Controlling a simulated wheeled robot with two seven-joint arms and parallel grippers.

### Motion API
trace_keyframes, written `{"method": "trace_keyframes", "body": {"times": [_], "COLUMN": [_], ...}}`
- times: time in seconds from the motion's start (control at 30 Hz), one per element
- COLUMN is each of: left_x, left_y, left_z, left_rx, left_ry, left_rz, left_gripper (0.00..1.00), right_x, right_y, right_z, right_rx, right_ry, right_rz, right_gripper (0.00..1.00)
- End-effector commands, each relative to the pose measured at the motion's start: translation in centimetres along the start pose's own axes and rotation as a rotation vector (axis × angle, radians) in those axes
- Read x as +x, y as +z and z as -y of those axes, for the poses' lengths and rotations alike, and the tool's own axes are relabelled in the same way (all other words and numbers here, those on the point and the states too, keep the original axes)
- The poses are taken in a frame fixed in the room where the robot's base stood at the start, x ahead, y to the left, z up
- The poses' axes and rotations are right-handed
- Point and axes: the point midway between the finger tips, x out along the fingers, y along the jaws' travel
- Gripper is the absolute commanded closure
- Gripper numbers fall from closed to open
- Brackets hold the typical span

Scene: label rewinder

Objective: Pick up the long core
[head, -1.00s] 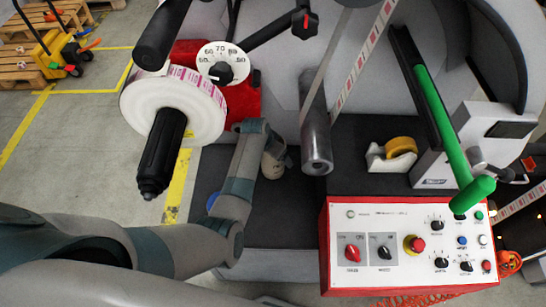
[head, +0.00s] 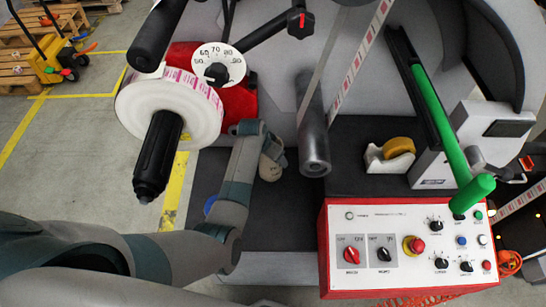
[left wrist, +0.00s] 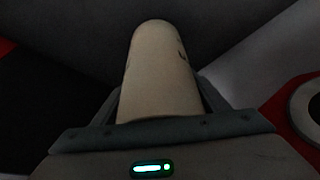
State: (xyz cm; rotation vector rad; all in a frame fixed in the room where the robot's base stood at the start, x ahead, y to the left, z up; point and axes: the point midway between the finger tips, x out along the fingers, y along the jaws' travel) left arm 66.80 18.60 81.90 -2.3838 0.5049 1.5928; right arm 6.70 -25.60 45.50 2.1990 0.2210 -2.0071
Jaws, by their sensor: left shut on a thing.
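The core shows in the left wrist view as a plain tan cardboard tube (left wrist: 158,70). It points away from the wrist, with its far end rounded against a dark background. My left gripper (left wrist: 163,95) is shut on it, one finger along each side. In the head view my left arm comes in from the left and bends up towards the machine. The right gripper is not in view.
The label roll (head: 150,112) sits on a black spindle (head: 158,160) left of my forearm. A steel roller (head: 313,140), a tape dispenser (head: 390,155) and a red-edged control panel (head: 402,215) stand to the right. A green-handled bar (head: 440,120) slants above the panel.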

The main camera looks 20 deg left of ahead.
Motion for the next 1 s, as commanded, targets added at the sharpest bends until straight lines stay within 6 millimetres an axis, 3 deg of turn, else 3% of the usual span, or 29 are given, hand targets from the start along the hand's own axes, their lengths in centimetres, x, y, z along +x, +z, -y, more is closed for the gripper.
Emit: {"method": "trace_keyframes", "body": {"times": [0.17, 0.4, 0.67, 1.0], "left_x": [-1.7, -5.6, -7.0, -9.5], "left_y": [-0.8, -2.4, 1.3, 7.3], "left_z": [0.0, 0.0, -3.3, -8.7], "left_rx": [0.003, 0.003, 0.001, 0.002], "left_ry": [-0.003, -0.004, 0.0, 0.001], "left_rz": [-0.004, -0.006, -0.001, -0.001], "left_gripper": [0.6, 0.6, 0.6, 0.6], "right_x": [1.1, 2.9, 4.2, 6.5], "right_y": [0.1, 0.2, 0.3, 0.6], "right_z": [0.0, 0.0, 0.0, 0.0], "right_rx": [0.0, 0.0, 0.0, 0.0], "right_ry": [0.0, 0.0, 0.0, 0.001], "right_rz": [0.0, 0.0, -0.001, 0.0], "right_gripper": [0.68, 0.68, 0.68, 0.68]}}
